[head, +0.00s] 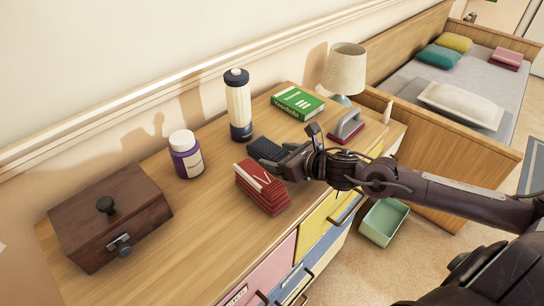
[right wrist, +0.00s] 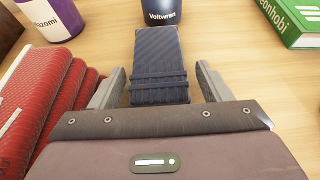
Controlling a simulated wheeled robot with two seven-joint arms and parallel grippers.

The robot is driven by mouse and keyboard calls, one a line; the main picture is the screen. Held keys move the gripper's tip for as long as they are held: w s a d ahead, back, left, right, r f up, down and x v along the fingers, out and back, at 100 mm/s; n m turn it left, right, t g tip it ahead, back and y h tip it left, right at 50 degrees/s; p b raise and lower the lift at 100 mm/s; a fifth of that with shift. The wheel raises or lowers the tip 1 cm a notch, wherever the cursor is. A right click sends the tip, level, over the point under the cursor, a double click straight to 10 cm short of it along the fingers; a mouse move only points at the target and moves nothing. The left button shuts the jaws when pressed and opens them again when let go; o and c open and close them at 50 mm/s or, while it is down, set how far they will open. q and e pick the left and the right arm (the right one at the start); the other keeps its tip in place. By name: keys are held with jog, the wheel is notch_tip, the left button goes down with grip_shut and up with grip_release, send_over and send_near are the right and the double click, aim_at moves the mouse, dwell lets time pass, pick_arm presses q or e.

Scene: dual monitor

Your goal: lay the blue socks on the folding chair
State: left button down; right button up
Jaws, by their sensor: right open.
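The blue socks (head: 265,148) are a dark navy ribbed bundle lying on the wooden dresser top, partly hidden by my right gripper in the head view. My right gripper (head: 286,160) is low over the dresser at the near end of the socks. In the right wrist view the socks (right wrist: 158,52) lie between the two fingers of the open gripper (right wrist: 158,84), with a gap showing on each side. Their far end reaches out beyond the fingertips. The folding chair is not in view. My left gripper is not in view.
A red folded stack (head: 262,187) sits close left of the gripper. A flask (head: 238,105), purple bottle (head: 186,155), green book (head: 297,102), lamp (head: 345,70), grey-handled object (head: 346,126) and wooden box (head: 110,215) share the dresser top. A green bin (head: 384,222) stands on the floor.

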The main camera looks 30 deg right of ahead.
aim_at(276, 153)
jog(key=shift+w+a+f, duration=0.2)
jog(key=shift+w+a, duration=0.1)
jog(key=shift+w, duration=0.2)
